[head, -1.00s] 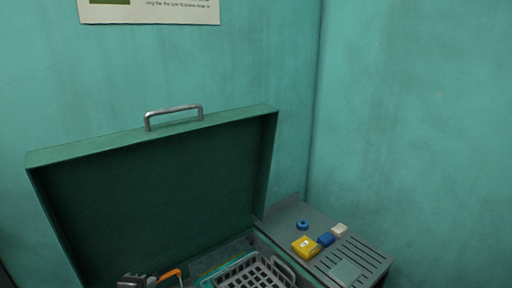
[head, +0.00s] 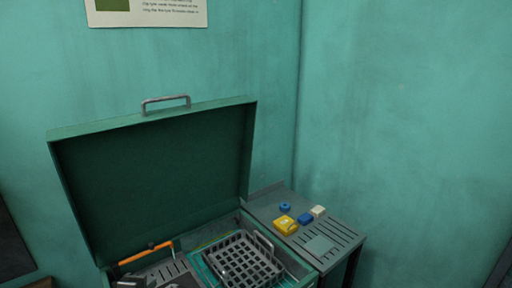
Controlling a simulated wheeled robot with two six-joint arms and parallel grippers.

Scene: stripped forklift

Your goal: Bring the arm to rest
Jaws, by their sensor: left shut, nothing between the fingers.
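My left gripper (head: 131,282) shows only in part at the bottom edge of the head view, low over the front left of an open green case (head: 150,122). Its fingertips are small and partly cut off; it is shut and holds nothing. An orange bar-like handle (head: 133,258) lies in the case just behind it. My right gripper is not in view.
A grey slotted basket (head: 240,262) sits in the case. On the slotted side shelf (head: 345,236) are a yellow box (head: 285,225), a blue block (head: 305,218), a pale block (head: 318,211) and a blue ring (head: 285,207). Teal walls stand behind.

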